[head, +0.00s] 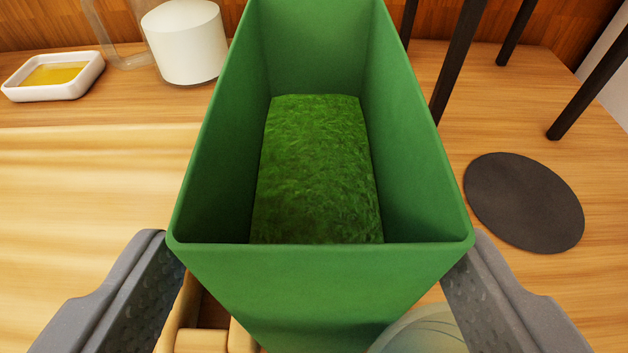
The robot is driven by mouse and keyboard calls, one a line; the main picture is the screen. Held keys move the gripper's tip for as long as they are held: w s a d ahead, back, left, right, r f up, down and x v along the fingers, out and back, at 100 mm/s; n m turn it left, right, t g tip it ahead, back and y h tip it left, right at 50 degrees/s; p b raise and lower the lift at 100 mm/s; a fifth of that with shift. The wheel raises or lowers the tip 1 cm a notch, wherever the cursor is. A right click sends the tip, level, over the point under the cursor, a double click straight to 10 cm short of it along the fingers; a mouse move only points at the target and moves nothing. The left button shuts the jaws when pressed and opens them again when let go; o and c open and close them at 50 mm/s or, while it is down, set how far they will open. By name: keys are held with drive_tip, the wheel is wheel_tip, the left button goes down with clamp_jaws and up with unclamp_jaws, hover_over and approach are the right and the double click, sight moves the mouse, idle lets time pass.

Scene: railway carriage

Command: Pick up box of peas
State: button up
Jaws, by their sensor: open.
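The box of peas is probably the green open-topped box (330,290) in the middle of the head view. A textured green mass (315,170) lies inside it; I cannot make out single peas. My gripper (318,255) is open, with one grey finger at the left and one at the right of the box's near end. The box's near end stands between the fingers. The fingertips appear close to its side walls; I cannot tell whether they touch. The box's base is hidden.
A white dish with yellow contents (54,76) and a white cylinder (184,42) stand at the back left. A dark round disc (524,202) lies at the right, near dark upright posts (455,60). A wooden object (205,325) and a glassy round thing (425,332) sit close below the box.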

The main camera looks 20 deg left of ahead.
drive_tip(key=x, duration=0.5)
drive_tip(key=shift+r, duration=0.1)
drive_tip(key=c, duration=1.4)
drive_tip(key=shift+r, duration=0.1)
